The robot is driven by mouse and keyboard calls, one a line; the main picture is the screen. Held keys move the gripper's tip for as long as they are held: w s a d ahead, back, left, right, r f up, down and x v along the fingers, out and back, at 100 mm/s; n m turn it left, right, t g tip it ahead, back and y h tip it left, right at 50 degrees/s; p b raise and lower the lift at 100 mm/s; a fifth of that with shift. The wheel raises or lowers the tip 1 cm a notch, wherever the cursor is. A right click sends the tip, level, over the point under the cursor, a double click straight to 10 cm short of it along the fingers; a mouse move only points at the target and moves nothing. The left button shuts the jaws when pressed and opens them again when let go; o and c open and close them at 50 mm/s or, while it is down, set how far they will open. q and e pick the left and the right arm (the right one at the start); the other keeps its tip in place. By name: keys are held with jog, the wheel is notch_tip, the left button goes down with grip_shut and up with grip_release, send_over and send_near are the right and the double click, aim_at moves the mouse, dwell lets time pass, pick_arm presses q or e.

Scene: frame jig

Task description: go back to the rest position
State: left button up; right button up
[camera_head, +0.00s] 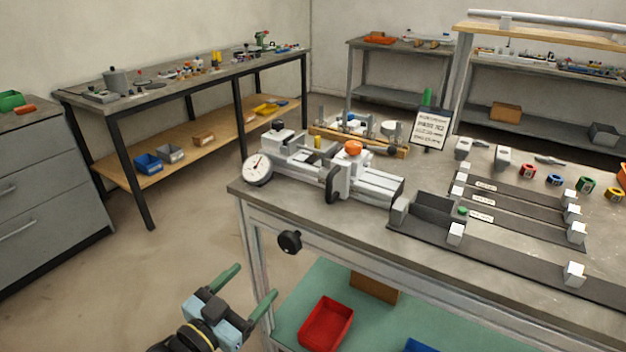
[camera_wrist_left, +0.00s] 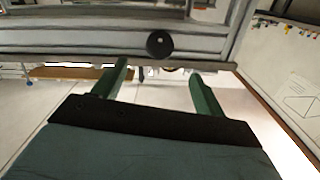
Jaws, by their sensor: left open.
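My left gripper (camera_head: 243,284) is at the bottom of the head view, in front of the near left corner of the workbench (camera_head: 330,225) and below its top. Its two green fingers are spread apart with nothing between them. In the left wrist view the same open fingers (camera_wrist_left: 156,88) point toward the bench's front edge and a round black knob (camera_wrist_left: 159,44). That knob also shows in the head view (camera_head: 289,242), apart from the gripper. My right gripper is in neither view.
A red bin (camera_head: 326,322) sits on the green lower shelf (camera_head: 290,310). A grey drawer cabinet (camera_head: 45,190) stands at left. The floor left of the gripper is clear.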

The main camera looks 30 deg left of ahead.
pick_arm(q)
jog(key=s+f+g+y, duration=0.15)
jog(key=f+g, duration=0.25)
jog(key=f, duration=0.8)
jog(key=s+f+g, duration=0.3)
jog(key=f+g, duration=0.2)
jog(key=f, duration=0.7)
jog(key=s+f+g, duration=0.7)
jog(key=s+f, duration=0.6)
jog(key=f, duration=0.1)
jog(key=s+d+r+p, duration=0.2)
jog(key=s+r+p, duration=0.3)
jog(key=p, duration=0.6)
jog(key=s+d+r+g+p, duration=0.1)
jog(key=s+d+r+p, duration=0.2)
jog(key=s+r+p, duration=0.3)
jog(key=s+p, duration=0.3)
jog(key=p, duration=0.2)
jog(key=shift+d, duration=0.15)
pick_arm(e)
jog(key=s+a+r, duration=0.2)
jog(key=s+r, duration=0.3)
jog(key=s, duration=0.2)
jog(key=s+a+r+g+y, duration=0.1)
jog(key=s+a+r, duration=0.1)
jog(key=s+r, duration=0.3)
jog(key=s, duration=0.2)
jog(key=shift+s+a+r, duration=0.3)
